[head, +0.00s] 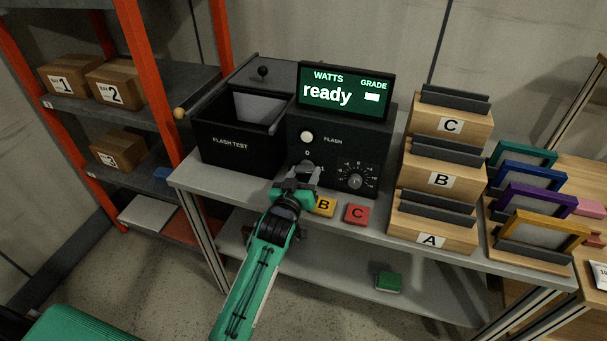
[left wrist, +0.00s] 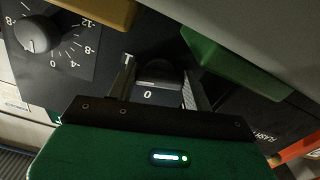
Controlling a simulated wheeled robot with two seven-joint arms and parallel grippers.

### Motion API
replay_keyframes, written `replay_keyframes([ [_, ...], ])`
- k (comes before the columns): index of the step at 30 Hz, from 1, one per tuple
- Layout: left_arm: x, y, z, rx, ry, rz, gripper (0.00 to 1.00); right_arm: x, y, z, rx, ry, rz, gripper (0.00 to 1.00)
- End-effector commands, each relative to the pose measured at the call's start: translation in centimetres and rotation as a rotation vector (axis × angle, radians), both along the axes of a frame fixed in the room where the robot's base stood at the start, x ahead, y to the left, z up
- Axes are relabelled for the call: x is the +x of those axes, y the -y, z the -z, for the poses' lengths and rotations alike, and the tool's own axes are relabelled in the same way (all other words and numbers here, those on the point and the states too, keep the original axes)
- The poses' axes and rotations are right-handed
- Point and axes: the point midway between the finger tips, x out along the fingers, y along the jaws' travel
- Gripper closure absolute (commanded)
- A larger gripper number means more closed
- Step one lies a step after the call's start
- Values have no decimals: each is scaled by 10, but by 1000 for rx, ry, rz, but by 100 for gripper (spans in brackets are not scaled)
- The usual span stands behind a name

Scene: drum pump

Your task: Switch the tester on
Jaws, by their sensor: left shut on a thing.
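The tester is a black box marked FLASH TEST, with a front panel (head: 375,150) and a lit screen (head: 345,92) reading "WATTS", "GRADE" and "ready". My left gripper (head: 298,182) is at this panel, below a round white button (head: 307,137) and a printed 0. In the left wrist view its fingers (left wrist: 160,88) stand either side of a dark switch knob (left wrist: 160,72), shut on it, with a 0 printed close by. The fingers partly cover the knob, so its exact setting is unclear. A graduated dial (head: 355,181) sits to the right. My right gripper is out of view.
A yellow B block (head: 324,206) and a red C block (head: 357,214) lie at the bench's front edge. A green block (left wrist: 228,48) shows close to the gripper. Wooden racks C, B, A (head: 450,126) stand right, beside coloured frames (head: 540,205). An orange-post shelf stands left.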

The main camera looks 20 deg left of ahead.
Motion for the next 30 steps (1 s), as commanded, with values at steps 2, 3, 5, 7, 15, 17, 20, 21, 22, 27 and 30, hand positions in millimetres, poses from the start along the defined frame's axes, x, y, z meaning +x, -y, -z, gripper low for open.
replay_keyframes([
  [2,0,0,-3,40,1,0,72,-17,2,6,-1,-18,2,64],
  [3,0,0,-4,65,2,0,72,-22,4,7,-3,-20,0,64],
  [5,0,-1,-4,114,2,-1,72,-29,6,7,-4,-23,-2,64],
  [7,0,-1,-4,183,5,0,72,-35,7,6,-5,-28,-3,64],
  [15,0,-1,0,267,10,0,72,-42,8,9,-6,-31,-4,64],
  [17,0,-1,0,267,10,0,72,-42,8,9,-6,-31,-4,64],
  [20,0,-1,0,267,10,0,72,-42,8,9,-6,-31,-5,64],
  [21,0,-1,0,266,10,0,41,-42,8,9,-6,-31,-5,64],
  [22,0,-1,0,266,10,0,35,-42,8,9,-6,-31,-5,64],
  [27,0,-1,0,265,9,0,27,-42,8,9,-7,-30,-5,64],
  [30,0,-1,0,264,9,0,27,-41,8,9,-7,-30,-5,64],
])
